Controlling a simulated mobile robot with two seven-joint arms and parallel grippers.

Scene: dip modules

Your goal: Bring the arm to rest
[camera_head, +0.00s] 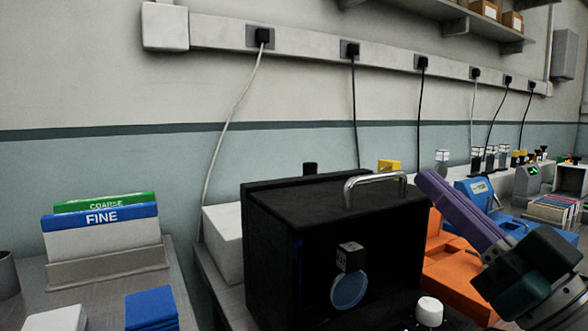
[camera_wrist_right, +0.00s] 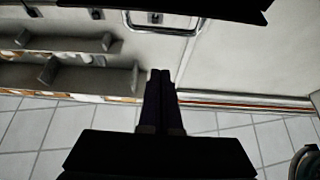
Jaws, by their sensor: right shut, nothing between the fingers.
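My right gripper (camera_head: 428,178) shows at the lower right of the head view, with long purple fingers pointing up and to the left. The fingers lie together with nothing between them. In the right wrist view the dark fingers (camera_wrist_right: 160,74) also sit side by side, shut, above a tiled floor. The gripper is in front of the orange unit and right of the black box in the head view. My left gripper is in neither view.
A black box (camera_head: 300,250) with a metal handle stands at the centre. An orange unit (camera_head: 450,268) is partly hidden behind my right arm. COARSE and FINE packs (camera_head: 105,218) stand at left. A blue block (camera_head: 151,309) lies nearby. Cables hang from the wall rail (camera_head: 310,45).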

